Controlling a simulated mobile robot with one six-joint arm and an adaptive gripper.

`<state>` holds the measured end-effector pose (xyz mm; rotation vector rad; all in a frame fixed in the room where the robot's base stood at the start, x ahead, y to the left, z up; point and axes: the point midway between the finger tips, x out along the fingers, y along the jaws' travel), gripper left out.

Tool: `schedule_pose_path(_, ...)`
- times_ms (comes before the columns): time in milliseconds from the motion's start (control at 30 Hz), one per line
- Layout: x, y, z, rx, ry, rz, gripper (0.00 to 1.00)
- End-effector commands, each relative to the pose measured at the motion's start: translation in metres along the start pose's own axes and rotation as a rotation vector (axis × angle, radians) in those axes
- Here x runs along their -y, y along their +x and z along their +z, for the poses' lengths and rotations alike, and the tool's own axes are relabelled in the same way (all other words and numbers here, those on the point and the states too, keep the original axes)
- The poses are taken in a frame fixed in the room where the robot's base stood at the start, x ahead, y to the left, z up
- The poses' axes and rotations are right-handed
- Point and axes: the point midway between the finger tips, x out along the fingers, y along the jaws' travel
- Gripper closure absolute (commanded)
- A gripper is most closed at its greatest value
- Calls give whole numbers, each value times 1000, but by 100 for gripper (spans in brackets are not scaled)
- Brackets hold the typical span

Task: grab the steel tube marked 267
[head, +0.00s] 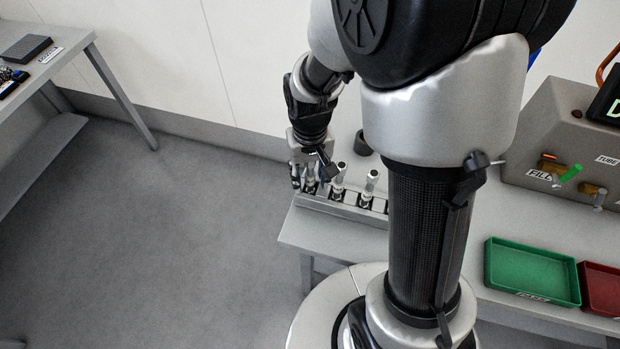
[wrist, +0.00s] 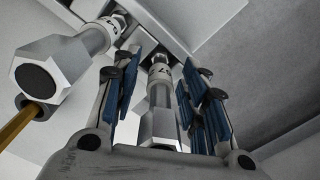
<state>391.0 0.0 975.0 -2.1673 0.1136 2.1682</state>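Several steel tubes stand upright in a grey rack (head: 342,209) at the near left corner of the bench. My gripper (head: 309,182) is pointed down at the leftmost end of the rack. In the wrist view, my gripper (wrist: 162,78) is open, with blue-padded fingers on either side of one steel tube (wrist: 160,101). Gaps show between the pads and that tube. Its white band carries a mark of which only part shows, so I cannot read the full number. A neighbouring tube (wrist: 80,58) with a large hex end stands to the left, outside the fingers.
A dark round cup (head: 363,143) stands behind the rack. To the right are a green tray (head: 533,271), a red tray (head: 600,290) and a grey test box (head: 560,125) with a label reading FILL. Another table (head: 60,60) is at the far left, with open floor between.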

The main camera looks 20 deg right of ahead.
Motion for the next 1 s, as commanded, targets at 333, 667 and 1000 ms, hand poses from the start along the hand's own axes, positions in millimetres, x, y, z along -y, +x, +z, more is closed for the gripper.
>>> schedule_pose_path(333, 0, -2, 0, 0, 0, 0, 73)
schedule_pose_path(667, 0, -2, 0, 0, 0, 0, 95)
schedule_pose_path(1000, 0, -2, 0, -1, 0, 0, 100)
